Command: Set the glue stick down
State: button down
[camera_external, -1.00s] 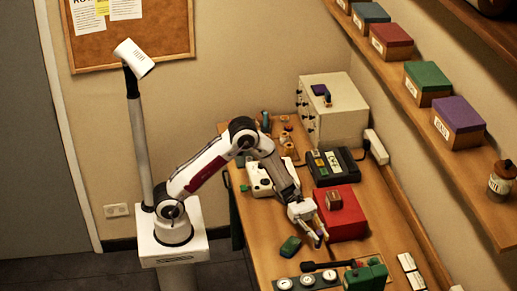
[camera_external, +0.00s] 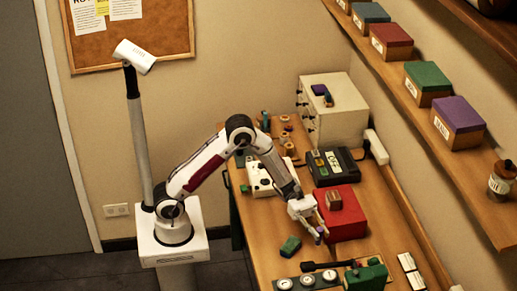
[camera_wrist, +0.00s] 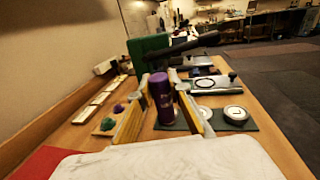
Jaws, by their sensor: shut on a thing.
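The glue stick (camera_wrist: 162,98) is a purple cylinder, upright in the wrist view between the two yellow-lined fingers. My gripper (camera_wrist: 162,86) is shut on it. In the external view my gripper (camera_external: 319,232) points down over the table just to the left of the red box, and the glue stick is only a small purple patch there. I cannot tell whether its base touches the table.
The red box (camera_external: 347,222) with a small brown block on it stands close on the right. A green block (camera_external: 290,246) lies to the left. In front are a dark mat with round dials (camera_external: 308,281) and a green machine (camera_external: 366,277). A black device (camera_external: 335,167) stands behind.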

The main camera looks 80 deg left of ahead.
jog(key=w+a+r+n+t+y, duration=0.3)
jog(key=w+a+r+t, duration=0.2)
jog(key=a, duration=0.3)
jog(key=w+a+r+n+t+y, duration=0.2)
jog(key=w+a+r+n+t, duration=0.25)
jog(key=a, duration=0.35)
jog(key=a+r+n+t+y, duration=0.2)
jog(key=a+r+n+y, duration=0.15)
jog(key=a, duration=0.45)
jog(key=a+r+n+t+y, duration=0.25)
jog(key=a+r+y, duration=0.2)
jog(key=a, duration=0.35)
jog(key=s+a+r+n+y, duration=0.2)
jog(key=s+a+r+y, duration=0.15)
jog(key=a, duration=0.45)
jog(key=s+a+r+n+y, duration=0.3)
jog(key=s+a+y, duration=0.2)
jog(key=a, duration=0.2)
jog(key=s+a+r+n+g+y, duration=0.1)
jog(key=s+a+y, duration=0.3)
jog(key=s, duration=0.4)
jog(key=s+a+r+n+g+y, duration=0.2)
jog(key=s+a+n+y, duration=0.1)
jog(key=s+a, duration=0.4)
jog(key=shift+s+n+g+y, duration=0.35)
jog(key=shift+s+n, duration=0.15)
jog(key=shift+n, duration=0.15)
jog(key=shift+w+r, duration=0.1)
jog(key=shift+w, duration=0.05)
